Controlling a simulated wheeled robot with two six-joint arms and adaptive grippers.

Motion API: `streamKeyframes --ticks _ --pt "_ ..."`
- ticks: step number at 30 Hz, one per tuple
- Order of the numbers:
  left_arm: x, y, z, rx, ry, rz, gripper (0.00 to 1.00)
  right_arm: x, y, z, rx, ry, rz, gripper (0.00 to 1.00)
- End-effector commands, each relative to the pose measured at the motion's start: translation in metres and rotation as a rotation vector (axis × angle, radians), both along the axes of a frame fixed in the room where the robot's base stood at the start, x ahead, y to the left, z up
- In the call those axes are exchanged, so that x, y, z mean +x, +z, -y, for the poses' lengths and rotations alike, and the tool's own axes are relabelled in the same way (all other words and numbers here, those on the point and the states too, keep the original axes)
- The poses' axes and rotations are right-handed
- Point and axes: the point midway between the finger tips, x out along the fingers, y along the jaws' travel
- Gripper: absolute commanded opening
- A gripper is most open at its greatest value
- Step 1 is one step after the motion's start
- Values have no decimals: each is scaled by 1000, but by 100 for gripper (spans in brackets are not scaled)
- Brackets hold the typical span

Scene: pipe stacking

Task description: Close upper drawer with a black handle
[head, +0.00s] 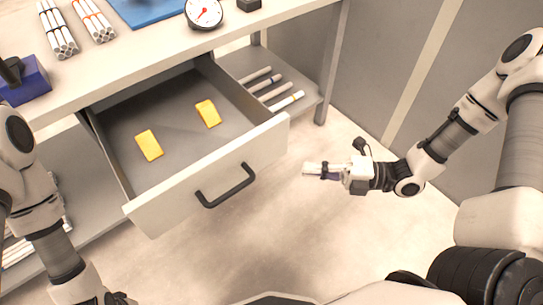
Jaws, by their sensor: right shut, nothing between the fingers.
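The upper drawer (208,214) stands pulled out below the desk top, and I can see inside it. Its black handle (226,187) is on the middle of its white front. Two yellow blocks (149,145) (208,113) lie apart on the drawer's floor. My right gripper (308,169) is shut and empty. It is to the right of the drawer front and appears apart from it, pointing left. My left arm comes in at the lower left edge, and its gripper (118,299) is mostly cut off at the bottom of the picture, so its jaws cannot be made out.
The desk top (150,52) holds bundles of white pipes (60,30), a gauge (203,12), a blue mat (148,8) and a dark blue box (24,82). Several pipes lie on a lower shelf (309,87) to the right. The floor (290,240) before the drawer is clear.

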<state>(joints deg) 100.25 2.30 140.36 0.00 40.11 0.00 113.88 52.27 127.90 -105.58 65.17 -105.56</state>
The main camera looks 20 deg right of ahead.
Motion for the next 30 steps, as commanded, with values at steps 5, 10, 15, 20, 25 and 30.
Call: streamKeyframes --ticks 5,10,15,20,25,30 --pt "0 -19 0 0 0 0 71 15 -5 -33 -4 9 -2 0" --pt "0 -28 0 0 0 0 71 29 -4 -62 -4 8 -2 0" --pt "0 -31 0 0 0 0 71 57 -2 -70 -4 2 2 0" --pt "0 -32 0 0 0 0 71 69 -1 -73 -2 0 -1 0" --pt "0 -32 0 0 0 0 71 70 0 -74 -1 -1 -2 0" --pt "0 -32 0 0 0 0 71 70 -1 -74 -1 -1 -2 0"
